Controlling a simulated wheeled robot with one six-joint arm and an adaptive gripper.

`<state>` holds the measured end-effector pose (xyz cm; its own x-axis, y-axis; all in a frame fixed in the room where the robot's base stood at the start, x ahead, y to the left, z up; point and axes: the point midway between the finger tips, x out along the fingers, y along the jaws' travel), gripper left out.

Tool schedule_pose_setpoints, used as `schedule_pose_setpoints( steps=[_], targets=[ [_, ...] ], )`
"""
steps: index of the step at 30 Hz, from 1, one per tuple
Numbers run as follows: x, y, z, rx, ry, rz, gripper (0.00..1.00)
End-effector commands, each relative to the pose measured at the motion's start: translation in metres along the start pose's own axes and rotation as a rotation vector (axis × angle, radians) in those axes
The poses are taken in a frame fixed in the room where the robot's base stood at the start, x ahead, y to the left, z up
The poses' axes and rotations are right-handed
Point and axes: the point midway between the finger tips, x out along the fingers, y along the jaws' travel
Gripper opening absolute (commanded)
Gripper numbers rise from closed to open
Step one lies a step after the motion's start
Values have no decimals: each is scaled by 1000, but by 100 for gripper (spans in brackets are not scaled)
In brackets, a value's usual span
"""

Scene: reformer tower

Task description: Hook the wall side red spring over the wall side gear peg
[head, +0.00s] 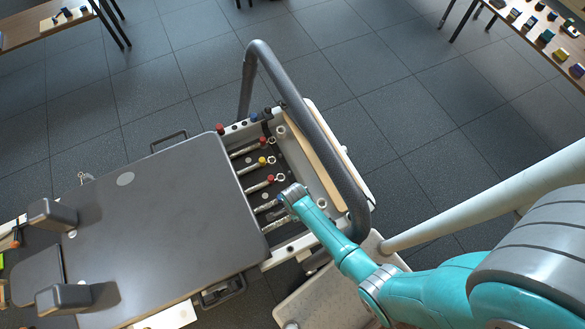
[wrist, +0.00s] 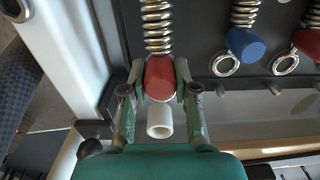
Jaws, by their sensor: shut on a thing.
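In the wrist view, a red spring's red end cap (wrist: 160,78) sits between the two fingers of my gripper (wrist: 158,88), which is shut on it. Its metal coil (wrist: 157,28) runs up and out of the picture. A pale open ring or tube end (wrist: 160,120) sticks out below the cap, between the fingers. In the head view, my gripper (head: 288,204) is at the near end of the spring row and hides the cap. Small grey pegs (wrist: 220,90) line the dark panel's edge to the right in the wrist view. I cannot make out a peg directly under the held ring.
A blue-capped spring (wrist: 243,44) with a hanging ring is next to the held one, then another red-capped spring (wrist: 306,42). The grey carriage (head: 170,200) lies left of the springs. A thick grey bar (head: 310,130) arches over the frame's end. A white rail (wrist: 60,50) is close on the left.

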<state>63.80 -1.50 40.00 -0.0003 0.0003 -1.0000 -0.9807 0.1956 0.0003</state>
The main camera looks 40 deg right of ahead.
Motion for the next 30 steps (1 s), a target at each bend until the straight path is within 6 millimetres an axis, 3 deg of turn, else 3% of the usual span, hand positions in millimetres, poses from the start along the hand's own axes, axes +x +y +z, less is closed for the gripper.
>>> schedule_pose_setpoints(
  steps=[30],
  targets=[
    [1,3,-32,4,3,3,0]
  ],
)
